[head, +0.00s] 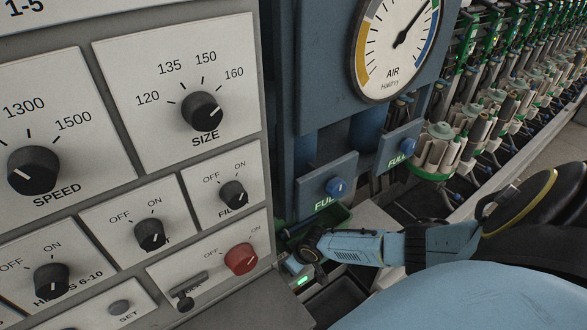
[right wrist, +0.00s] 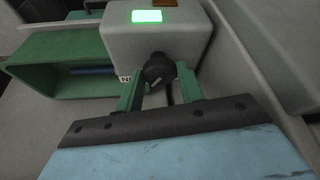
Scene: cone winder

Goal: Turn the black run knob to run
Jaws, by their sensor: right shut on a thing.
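The black run knob (right wrist: 158,68) shows in the right wrist view on the front of a pale grey box (right wrist: 190,35). My right gripper (right wrist: 160,82) has its two green fingers on either side of the knob and is shut on it. A light mark on the knob slants up to the right. A label beside the left finger is partly hidden, so its words cannot be read. In the head view my right gripper (head: 306,252) is low in the middle, by the box; the knob is not clear there. My left gripper is not in view.
A lit green display (right wrist: 147,16) is on the box. A green open bin (right wrist: 60,70) lies left of it. In the head view a panel with black knobs and a red knob (head: 241,259) fills the left. An air gauge (head: 395,45) and spindle rows are behind.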

